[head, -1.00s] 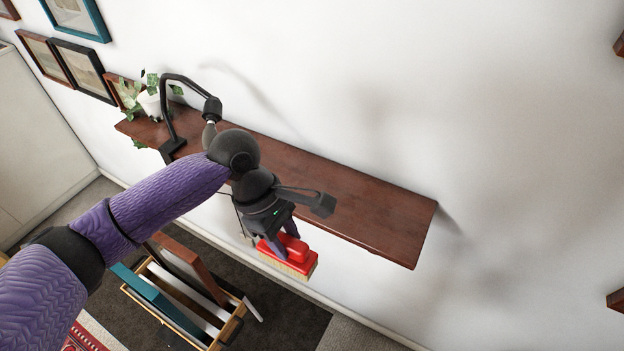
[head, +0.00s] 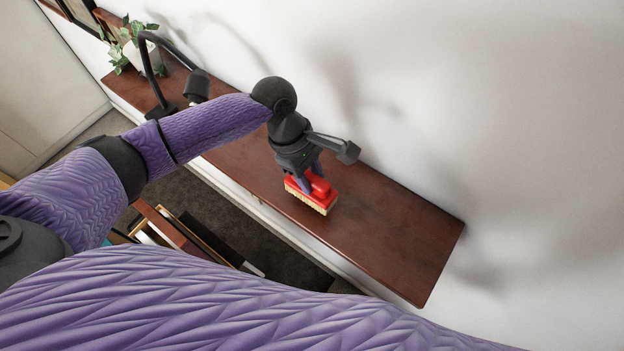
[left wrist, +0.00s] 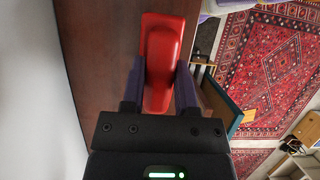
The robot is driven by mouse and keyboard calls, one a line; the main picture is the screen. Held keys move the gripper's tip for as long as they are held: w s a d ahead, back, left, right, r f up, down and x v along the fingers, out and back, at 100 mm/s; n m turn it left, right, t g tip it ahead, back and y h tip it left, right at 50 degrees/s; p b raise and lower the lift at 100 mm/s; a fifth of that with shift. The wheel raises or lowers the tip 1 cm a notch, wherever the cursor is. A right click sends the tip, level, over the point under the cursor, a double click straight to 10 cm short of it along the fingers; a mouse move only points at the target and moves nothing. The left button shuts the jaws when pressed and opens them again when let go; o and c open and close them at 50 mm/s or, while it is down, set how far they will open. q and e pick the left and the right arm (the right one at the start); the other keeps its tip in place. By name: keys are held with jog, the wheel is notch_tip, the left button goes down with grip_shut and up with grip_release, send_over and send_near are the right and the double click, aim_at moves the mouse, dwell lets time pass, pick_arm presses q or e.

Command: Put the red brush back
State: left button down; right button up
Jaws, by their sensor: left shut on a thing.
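The red brush (head: 323,187) has a red back and handle and pale bristles. My left gripper (head: 313,172) is shut on its handle and holds it bristles down over the brown wooden shelf (head: 400,235). I cannot tell whether the bristles touch the shelf. In the left wrist view, the red brush (left wrist: 161,60) lies between the two purple fingers of my left gripper (left wrist: 160,85), with the shelf (left wrist: 95,45) behind it. My right gripper is not in view.
A black desk lamp (head: 150,70) and a potted plant (head: 140,50) stand at the shelf's far left end. The right part of the shelf is bare. A rack of frames (head: 180,235) stands on the floor below. A patterned red rug (left wrist: 265,70) shows in the left wrist view.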

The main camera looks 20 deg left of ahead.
aim_at(311, 182)
pick_arm(q)
jog(key=f, duration=0.3)
jog(key=shift+w, duration=0.3)
jog(key=shift+s, duration=0.15)
jog(key=shift+c, duration=1.8)
grip_release()
jog(key=v, duration=1.2)
jog(key=shift+d+r, duration=0.1)
